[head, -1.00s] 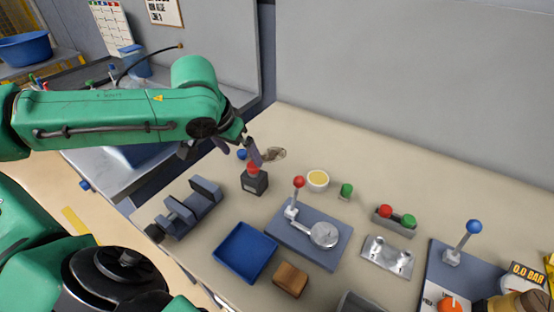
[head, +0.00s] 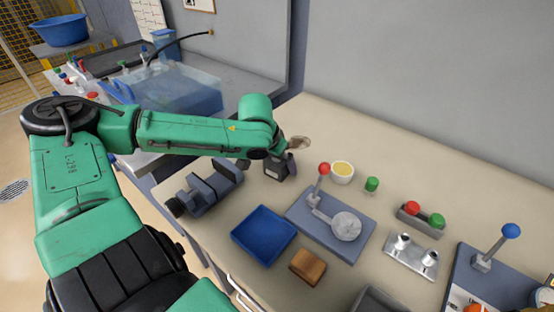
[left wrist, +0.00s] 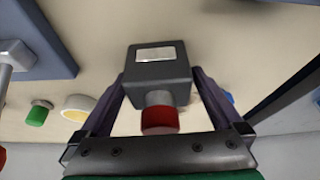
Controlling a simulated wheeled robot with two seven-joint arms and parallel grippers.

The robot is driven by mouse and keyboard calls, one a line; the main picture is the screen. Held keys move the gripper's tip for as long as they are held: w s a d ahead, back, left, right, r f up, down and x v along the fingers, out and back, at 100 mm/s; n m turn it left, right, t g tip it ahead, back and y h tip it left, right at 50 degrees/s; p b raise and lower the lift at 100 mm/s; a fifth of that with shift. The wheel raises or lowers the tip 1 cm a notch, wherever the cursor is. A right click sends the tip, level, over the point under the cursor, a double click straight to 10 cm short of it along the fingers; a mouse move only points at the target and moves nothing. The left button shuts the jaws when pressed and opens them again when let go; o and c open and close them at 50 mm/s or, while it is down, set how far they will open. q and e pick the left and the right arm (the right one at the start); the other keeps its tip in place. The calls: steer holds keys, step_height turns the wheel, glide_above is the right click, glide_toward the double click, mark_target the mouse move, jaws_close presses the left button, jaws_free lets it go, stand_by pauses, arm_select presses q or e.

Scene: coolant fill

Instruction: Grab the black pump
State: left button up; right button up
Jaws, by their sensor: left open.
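The black pump (head: 275,169), a small dark block, stands on the bench behind the clamp-like vise. My left gripper (head: 282,162) is down at it and hides its top in the head view. In the left wrist view the pump (left wrist: 158,70) shows a pale label and a red cap. The open left gripper (left wrist: 158,82) has one finger on each side of it. I cannot tell whether either finger touches it. My right gripper is not in view.
A grey vise (head: 208,187) stands left of the pump and a blue tray (head: 264,235) in front. A red-knobbed lever fixture (head: 330,222), yellow-filled cup (head: 342,172) and green button (head: 372,184) lie to the right. A brown object (head: 299,143) is close behind the gripper.

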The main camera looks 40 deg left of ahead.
arm_select(q)
steer(key=shift+w, duration=0.1)
steer(key=shift+c, duration=0.3)
steer(key=c, duration=1.4)
steer(key=shift+r, duration=0.1)
